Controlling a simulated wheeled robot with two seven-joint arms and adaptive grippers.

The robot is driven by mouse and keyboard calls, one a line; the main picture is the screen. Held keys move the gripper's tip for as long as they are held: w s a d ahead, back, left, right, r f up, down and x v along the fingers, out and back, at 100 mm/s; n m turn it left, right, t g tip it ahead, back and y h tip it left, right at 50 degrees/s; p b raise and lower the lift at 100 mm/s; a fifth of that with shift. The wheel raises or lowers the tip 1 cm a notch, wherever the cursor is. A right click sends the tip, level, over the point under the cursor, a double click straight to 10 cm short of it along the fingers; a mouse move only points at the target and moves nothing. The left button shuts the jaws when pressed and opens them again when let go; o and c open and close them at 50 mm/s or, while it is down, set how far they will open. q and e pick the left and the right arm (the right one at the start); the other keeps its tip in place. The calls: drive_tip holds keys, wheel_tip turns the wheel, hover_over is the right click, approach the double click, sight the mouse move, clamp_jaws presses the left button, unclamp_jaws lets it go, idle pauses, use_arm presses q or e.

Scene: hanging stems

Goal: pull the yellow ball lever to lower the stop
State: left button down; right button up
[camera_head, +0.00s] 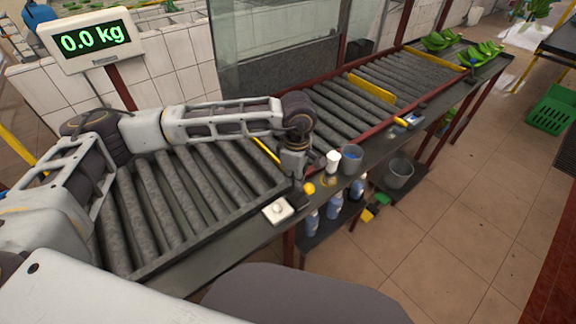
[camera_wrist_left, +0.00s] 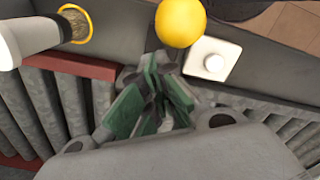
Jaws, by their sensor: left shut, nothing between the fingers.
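The yellow ball lever (camera_head: 309,188) stands at the conveyor's near edge in the head view. In the left wrist view the yellow ball (camera_wrist_left: 181,22) is large, just beyond my left fingertips. My left gripper (camera_head: 297,176) points down beside the ball. In the wrist view my left gripper (camera_wrist_left: 158,80) is shut, with its green finger pads together and nothing between them. I see a small gap in the picture between ball and fingers; contact cannot be told. A yellow bar (camera_head: 266,150), perhaps the stop, lies across the rollers, partly behind my arm. My right gripper is not in view.
A white button box (camera_head: 278,210) sits near the ball. A white cup-like container (camera_head: 333,161) and a grey-blue cup (camera_head: 352,159) stand on the ledge to the right. Bottles (camera_head: 334,204) stand below. Green bananas (camera_head: 481,52) lie at the far end.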

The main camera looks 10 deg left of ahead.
use_arm(q)
drive_tip(key=shift+w+a, duration=0.15)
drive_tip(key=shift+a, duration=0.15)
drive_tip(key=shift+d+r, duration=0.1)
drive_tip(key=shift+r, duration=0.95)
wheel_tip(320, 180, up, 8)
drive_tip(key=p, duration=0.3)
idle(0.6)
drive_tip(key=shift+f, duration=0.1)
